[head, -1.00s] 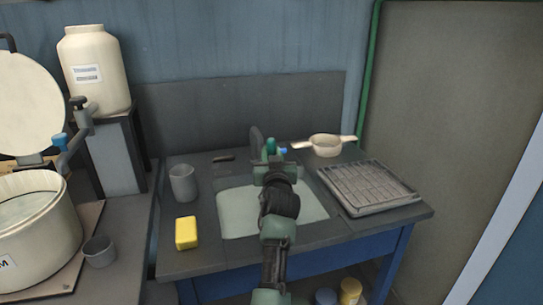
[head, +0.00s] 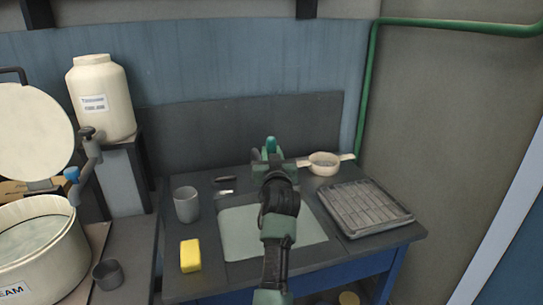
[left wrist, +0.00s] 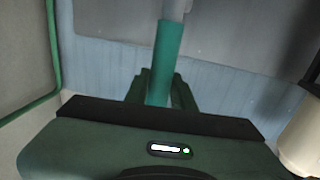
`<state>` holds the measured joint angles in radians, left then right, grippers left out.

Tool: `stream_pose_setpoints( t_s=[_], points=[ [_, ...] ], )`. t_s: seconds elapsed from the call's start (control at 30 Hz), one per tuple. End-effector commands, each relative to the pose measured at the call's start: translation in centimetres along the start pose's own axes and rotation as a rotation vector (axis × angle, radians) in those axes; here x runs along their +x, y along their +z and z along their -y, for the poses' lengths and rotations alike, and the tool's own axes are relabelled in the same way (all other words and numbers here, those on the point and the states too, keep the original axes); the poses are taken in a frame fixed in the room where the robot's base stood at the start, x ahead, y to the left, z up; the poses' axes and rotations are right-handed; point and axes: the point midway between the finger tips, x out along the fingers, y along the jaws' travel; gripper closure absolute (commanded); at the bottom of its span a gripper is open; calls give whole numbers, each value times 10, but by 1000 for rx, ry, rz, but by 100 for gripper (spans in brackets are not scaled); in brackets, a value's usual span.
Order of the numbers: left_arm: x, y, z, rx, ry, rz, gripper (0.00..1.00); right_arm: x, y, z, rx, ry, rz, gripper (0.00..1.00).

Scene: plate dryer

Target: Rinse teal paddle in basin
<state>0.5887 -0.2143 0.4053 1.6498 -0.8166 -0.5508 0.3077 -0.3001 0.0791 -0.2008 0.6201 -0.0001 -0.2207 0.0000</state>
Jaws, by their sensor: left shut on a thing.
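My left gripper (head: 268,155) is shut on the teal paddle (head: 271,143); only a short teal end shows above the jaws in the head view. In the left wrist view the teal handle (left wrist: 164,55) stands between the fingers (left wrist: 158,92), with a grey shaft beyond it. The paddle's far end is out of view or hidden. My right gripper is not in view.
A grey cup (head: 186,205) and a yellow sponge (head: 190,256) stand left of the basin. A ribbed drying rack (head: 366,208) lies right of it. A cream strainer (head: 323,164) sits at the back right. A large steaming pot (head: 40,262) and a small dark cup (head: 107,274) are at the left.

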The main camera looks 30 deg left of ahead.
Motion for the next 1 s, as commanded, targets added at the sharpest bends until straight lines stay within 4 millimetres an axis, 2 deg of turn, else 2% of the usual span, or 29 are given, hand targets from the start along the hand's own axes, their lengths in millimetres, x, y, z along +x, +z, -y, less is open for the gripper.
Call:
stream_pose_setpoints(
  t_s=[0.03,0.6,1.0],
  points=[
    [0,-10,0,-1,0,-3,100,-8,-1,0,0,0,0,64],
    [0,-59,0,-2,1,-2,100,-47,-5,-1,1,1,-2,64],
    [0,-59,0,-2,0,-2,100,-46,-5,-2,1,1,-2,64]
  ],
)
